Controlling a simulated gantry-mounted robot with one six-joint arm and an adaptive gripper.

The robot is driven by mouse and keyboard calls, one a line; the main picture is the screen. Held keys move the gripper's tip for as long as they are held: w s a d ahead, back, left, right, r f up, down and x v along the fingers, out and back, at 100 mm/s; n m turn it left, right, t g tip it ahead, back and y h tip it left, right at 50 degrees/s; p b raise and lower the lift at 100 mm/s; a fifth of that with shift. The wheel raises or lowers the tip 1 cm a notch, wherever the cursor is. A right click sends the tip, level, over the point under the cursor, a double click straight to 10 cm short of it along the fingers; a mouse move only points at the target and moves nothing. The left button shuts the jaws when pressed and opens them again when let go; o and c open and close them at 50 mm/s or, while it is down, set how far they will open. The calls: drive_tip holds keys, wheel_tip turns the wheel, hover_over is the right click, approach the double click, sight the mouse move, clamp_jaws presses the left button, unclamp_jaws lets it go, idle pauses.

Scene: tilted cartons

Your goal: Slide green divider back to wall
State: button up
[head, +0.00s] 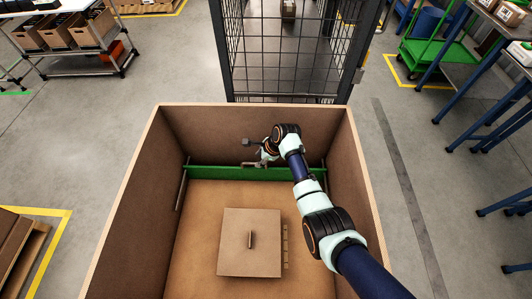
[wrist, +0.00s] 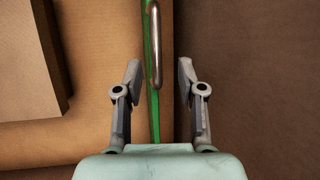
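The green divider (head: 225,173) stands across the carton, a gap in front of its far wall (head: 215,130). In the wrist view the divider (wrist: 154,105) shows nearly edge-on as a thin green strip. A metal bar handle (wrist: 156,45) runs along its top. My gripper (wrist: 160,66) is open, its two fingers apart on either side of the strip, near one end of the handle. Nothing is held between the fingers. In the head view my gripper (head: 262,157) is above the divider's middle; the wrist partly hides the handle there.
The open carton's walls (head: 138,190) surround the arm. Metal rails (head: 182,187) run along its side walls. A square cardboard lid or box with a small handle (head: 240,262) lies on the carton floor, in front of the divider. A wire cage (head: 290,55) stands behind the carton.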

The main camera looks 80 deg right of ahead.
drive_tip(key=v, duration=0.9)
